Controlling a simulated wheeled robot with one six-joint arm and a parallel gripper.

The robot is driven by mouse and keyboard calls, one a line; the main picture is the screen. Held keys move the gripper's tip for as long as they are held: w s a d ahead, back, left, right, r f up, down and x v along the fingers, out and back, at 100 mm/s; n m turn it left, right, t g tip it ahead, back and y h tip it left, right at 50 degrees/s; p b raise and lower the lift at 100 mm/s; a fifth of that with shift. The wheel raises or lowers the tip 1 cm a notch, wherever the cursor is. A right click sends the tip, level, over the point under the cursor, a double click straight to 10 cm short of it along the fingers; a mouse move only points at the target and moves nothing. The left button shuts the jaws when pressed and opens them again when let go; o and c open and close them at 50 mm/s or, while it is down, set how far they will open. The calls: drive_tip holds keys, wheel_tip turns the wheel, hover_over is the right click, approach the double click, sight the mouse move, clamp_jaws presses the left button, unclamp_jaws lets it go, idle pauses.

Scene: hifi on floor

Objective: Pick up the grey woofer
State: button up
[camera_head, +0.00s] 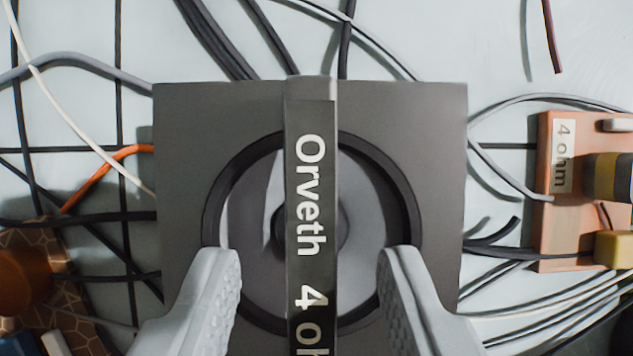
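The grey woofer (190,130) is a square dark grey box in the middle of the view. Its round cone has a black ring around it. A raised bar (311,190) runs across its middle like a handle, labelled "Orveth 4 o…", with the rest cut off by the lower frame edge. My gripper (308,270) is open. Its two pale grey fingers show over the woofer's lower part, one on each side of the bar, with clear gaps to it. I cannot tell how far above the woofer's face the fingertips are.
An orange-pink board (590,235) labelled "4 ohm" with parts on it lies at the right. A brown hexagon-patterned item (68,305) is at the lower left. Several black, grey, white and orange cables cross the pale tiled floor (490,40) around the woofer.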

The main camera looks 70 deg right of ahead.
drive_tip(key=shift+x, duration=1.35)
clamp_jaws()
idle(0.3)
